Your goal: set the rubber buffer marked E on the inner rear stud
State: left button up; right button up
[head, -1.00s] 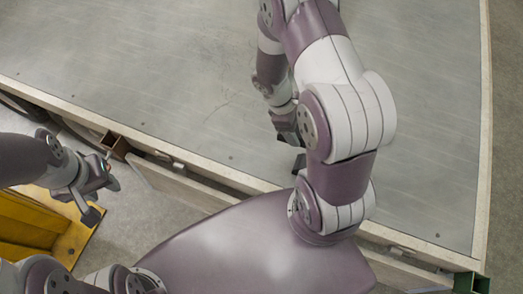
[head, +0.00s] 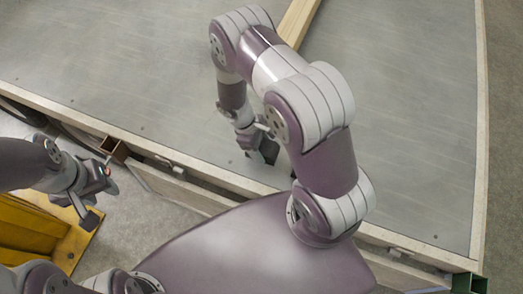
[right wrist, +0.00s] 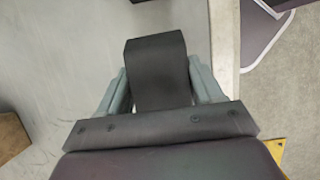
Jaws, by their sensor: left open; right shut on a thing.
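My right gripper (head: 257,148) is shut on a dark block, the rubber buffer (right wrist: 158,72), which sits between its two grey fingers in the right wrist view. No E mark can be read on the face I see. In the head view the gripper hangs over the grey trailer deck (head: 410,120), near its front edge, and the buffer (head: 268,152) is a small dark shape at its tip. My left gripper (head: 86,208) is open and empty at the left, off the deck, beside the yellow box. I cannot see the inner rear stud in either view.
A wooden beam (head: 298,22) lies on the deck behind my right arm. The deck has a pale edge rail (head: 215,178). A brown square tube end (head: 114,148) and a yellow box (head: 35,228) are at left. A green bracket (head: 470,284) is at the lower right corner.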

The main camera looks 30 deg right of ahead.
aim_at(262, 153)
notch_tip(262, 153, down, 4)
jog(key=shift+r+p, duration=0.2)
jog(key=shift+p, duration=0.15)
jog(key=shift+f, duration=0.1)
jog(key=shift+f+b, duration=0.3)
jog(key=shift+b, duration=0.1)
jog(key=o, duration=1.6)
jog(key=shift+r, duration=0.1)
jog(key=b+v, duration=0.1)
jog(key=v, duration=1.2)
